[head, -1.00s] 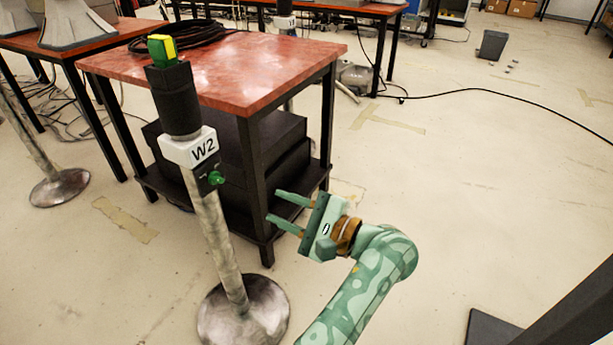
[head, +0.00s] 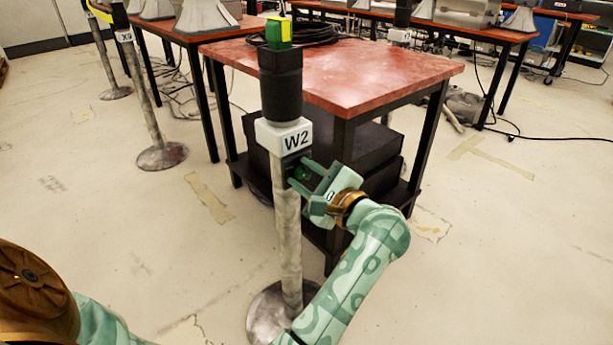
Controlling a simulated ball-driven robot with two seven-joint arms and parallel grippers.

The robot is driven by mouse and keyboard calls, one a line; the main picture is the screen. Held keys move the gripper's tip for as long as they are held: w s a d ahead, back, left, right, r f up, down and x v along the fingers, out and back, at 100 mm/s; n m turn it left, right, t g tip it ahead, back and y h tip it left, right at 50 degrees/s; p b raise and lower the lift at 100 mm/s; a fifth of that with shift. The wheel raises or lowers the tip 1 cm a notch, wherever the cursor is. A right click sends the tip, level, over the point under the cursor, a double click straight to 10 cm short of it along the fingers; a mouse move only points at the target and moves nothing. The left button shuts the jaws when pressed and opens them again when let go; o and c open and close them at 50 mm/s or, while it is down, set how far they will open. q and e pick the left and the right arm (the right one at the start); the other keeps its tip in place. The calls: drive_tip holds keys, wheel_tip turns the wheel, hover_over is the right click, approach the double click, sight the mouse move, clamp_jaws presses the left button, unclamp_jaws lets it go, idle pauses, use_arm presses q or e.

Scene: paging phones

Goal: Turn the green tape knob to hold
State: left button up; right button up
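The W2 post (head: 288,240) stands upright left of the table, with a black tape head (head: 281,85) and a green and yellow top (head: 278,33). A white W2 label block (head: 284,136) sits below the head. The green knob (head: 302,173) is on a dark plate under the label, partly hidden by my fingers. My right gripper is not in view.
A red-topped table (head: 350,75) stands close behind the post, with black boxes (head: 365,150) on its lower shelf and a coiled black cable (head: 305,33) on top. Another post (head: 145,95) stands at the left. The floor on both sides is largely clear.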

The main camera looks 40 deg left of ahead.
use_arm(q)
drive_tip(key=shift+a, duration=0.15)
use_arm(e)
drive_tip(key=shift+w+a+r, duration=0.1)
use_arm(q)
drive_tip(key=c, duration=0.6)
drive_tip(key=shift+c, duration=0.2)
